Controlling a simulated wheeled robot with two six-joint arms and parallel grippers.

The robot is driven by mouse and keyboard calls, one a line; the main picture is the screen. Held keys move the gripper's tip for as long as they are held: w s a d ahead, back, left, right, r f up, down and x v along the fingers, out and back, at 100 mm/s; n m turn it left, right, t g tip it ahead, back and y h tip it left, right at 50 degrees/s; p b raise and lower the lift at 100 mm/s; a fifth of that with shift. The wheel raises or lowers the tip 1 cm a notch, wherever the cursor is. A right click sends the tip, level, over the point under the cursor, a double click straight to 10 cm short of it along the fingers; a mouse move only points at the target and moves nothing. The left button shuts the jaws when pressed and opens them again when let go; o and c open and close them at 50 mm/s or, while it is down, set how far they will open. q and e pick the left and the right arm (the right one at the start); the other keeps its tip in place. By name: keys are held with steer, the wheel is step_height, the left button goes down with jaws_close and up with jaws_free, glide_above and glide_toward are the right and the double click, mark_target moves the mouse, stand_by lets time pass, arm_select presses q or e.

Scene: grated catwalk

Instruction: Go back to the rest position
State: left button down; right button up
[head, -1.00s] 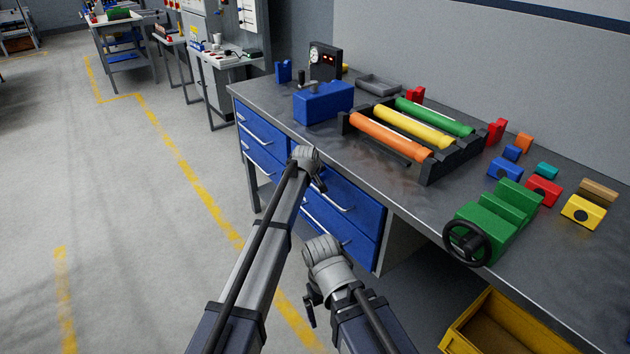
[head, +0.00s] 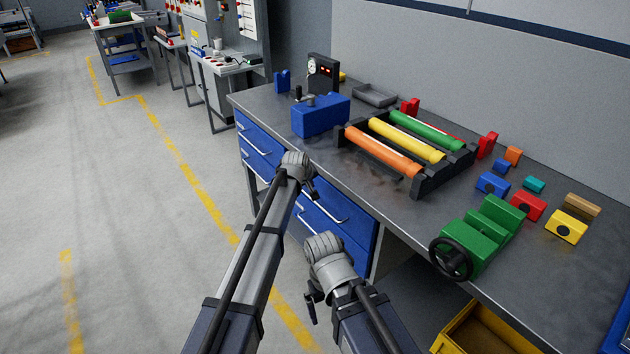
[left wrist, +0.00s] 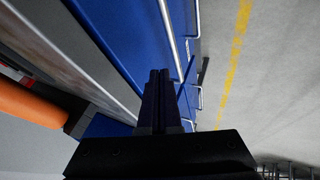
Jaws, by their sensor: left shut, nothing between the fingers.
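My left gripper (head: 311,188) is in front of the blue drawers of the workbench, below the bench top's front edge in the head view. In the left wrist view its two dark fingers (left wrist: 160,88) lie together with nothing between them, over the blue drawer fronts. My right gripper (head: 313,301) hangs lower and nearer, in front of the bench, mostly hidden behind its own wrist. Its fingers are too small and dark to tell whether they are apart. I see nothing held in it.
The workbench (head: 345,185) carries a blue vise (head: 320,117), a black rack (head: 432,178) with coloured rollers, a green block (head: 484,234) with a black wheel, and small coloured blocks. A yellow bin (head: 478,333) stands underneath. Open floor (head: 130,220) lies left.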

arm_select(q)
steer(key=shift+s+a+r, duration=0.25)
steer(key=shift+s+r, duration=0.2)
steer(key=shift+r, duration=0.05)
arm_select(e)
steer(key=shift+d+r, duration=0.1)
steer(key=shift+r, duration=0.4)
arm_select(q)
steer(key=s+a+r+m+g+y+p, duration=0.1)
steer(key=s+a+m+g+p, duration=0.1)
steer(key=s, duration=1.2)
steer(key=s+a+r+m+g+y+p, duration=0.1)
steer(key=s+a+m+g+p, duration=0.2)
steer(key=s, duration=1.1)
steer(key=s+a+r+m+g+y+p, duration=0.1)
steer(key=s+a+r+m+g+p, duration=0.1)
steer(key=s, duration=1.2)
steer(key=shift+a+m+y+p, duration=0.3)
steer(key=shift+m+p, duration=0.45)
steer(key=shift+m, duration=0.45)
arm_select(e)
step_height(320, 180, up, 8)
steer(key=shift+r, duration=0.1)
